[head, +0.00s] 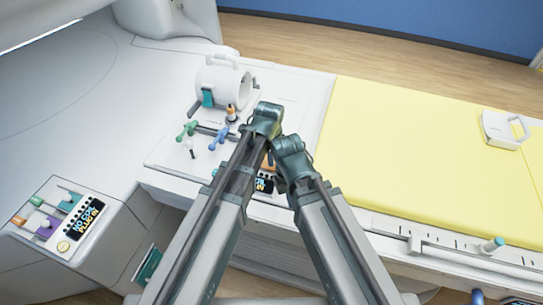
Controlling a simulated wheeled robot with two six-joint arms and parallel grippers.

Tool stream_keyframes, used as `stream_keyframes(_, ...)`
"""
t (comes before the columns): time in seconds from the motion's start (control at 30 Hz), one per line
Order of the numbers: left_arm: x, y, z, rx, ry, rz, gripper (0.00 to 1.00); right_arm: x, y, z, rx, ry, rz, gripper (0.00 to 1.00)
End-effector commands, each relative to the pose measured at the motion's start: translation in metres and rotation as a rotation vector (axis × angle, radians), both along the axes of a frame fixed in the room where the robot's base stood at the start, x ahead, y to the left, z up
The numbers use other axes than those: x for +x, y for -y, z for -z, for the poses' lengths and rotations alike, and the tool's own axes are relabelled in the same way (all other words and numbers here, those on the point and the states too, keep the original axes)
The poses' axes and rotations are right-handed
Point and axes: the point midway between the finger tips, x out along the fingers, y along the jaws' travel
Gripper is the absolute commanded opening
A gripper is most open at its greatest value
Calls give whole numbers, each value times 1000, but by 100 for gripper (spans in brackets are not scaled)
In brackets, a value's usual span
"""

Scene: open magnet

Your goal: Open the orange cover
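A small orange patch (267,161) shows in the gap between my two arms, just above a dark display with lettering (264,185). It may be the orange cover; most of it is hidden by my arms. My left gripper (243,129) is at the far end of the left arm, over the white panel near the blue handle; its fingers are too small and hidden to tell open from shut. My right arm ends just right of the orange patch, with its gripper hidden behind the arms. I see nothing held.
A white coil cylinder (222,80) stands on the panel, with green (186,130) and blue (220,138) handles and an orange-and-black knob (231,113) nearby. A yellow bed (410,150) lies to the right. A control box (55,222) stands at lower left.

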Motion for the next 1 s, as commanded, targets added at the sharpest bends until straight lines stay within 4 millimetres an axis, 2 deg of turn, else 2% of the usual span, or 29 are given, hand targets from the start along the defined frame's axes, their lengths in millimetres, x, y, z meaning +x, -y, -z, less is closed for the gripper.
stream_keyframes(0.03, 0, 0, 0, 0, 0, 0, 8, 0, 0, 0, 0, 0, 0, 0)
stream_keyframes(0.1, 0, 0, 0, 0, 0, 0, 0, 0, 0, 0, 0, 0, 0, 0)
stream_keyframes(1.0, 0, 0, 0, 0, 0, 0, 0, 0, 0, 0, 0, 0, 0, 0)
